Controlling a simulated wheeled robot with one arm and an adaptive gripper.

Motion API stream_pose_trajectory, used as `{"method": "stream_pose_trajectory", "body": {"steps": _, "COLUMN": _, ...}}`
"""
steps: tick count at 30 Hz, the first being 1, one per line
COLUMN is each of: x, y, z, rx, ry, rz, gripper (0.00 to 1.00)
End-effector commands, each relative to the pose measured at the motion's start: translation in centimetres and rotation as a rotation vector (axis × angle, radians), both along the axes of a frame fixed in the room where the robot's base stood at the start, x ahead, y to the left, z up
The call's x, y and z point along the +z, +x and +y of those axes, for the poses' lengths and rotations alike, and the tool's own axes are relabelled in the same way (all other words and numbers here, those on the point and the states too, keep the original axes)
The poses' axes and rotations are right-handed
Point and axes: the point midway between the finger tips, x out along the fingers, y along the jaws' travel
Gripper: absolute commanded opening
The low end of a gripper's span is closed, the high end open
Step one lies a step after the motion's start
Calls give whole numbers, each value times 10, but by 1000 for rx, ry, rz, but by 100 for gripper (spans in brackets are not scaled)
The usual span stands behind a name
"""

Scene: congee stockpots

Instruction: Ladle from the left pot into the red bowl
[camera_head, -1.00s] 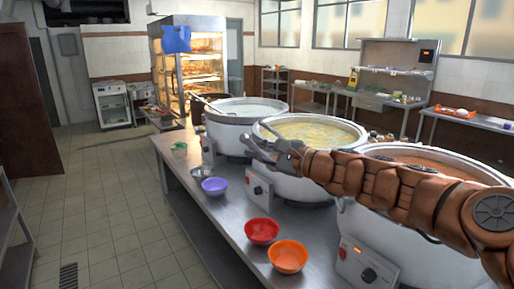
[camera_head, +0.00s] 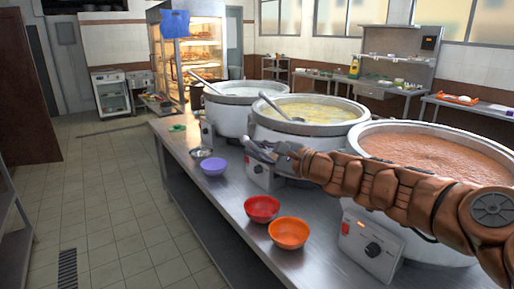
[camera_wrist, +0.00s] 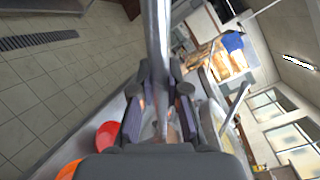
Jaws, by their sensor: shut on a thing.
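The left pot (camera_head: 228,118) is white and holds pale congee, with a ladle (camera_head: 207,86) leaning in it. The red bowl (camera_head: 262,208) stands on the steel counter near its front edge, and it also shows in the wrist view (camera_wrist: 107,135). My gripper (camera_head: 258,150) is in front of the middle pot (camera_head: 300,130), above the counter and behind the red bowl in the picture. In the wrist view my gripper (camera_wrist: 160,112) is shut on a long grey metal handle (camera_wrist: 158,35), apparently a ladle's. Its far end is out of view.
A second ladle (camera_head: 283,108) lies in the middle pot of yellow congee. The right pot (camera_head: 362,185) holds reddish congee, partly behind my arm. Floor at left is clear.

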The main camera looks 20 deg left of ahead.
Motion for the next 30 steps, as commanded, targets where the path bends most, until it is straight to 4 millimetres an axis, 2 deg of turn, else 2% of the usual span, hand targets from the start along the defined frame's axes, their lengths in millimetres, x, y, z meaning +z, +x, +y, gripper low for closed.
{"method": "stream_pose_trajectory", "body": {"steps": 1, "x": -8, "y": 0, "z": 0, "rx": 1, "ry": 1, "rz": 0, "gripper": 0}}
{"method": "stream_pose_trajectory", "body": {"steps": 30, "x": -94, "y": 0, "z": 0, "rx": 0, "ry": 1, "rz": -1, "gripper": 0}}
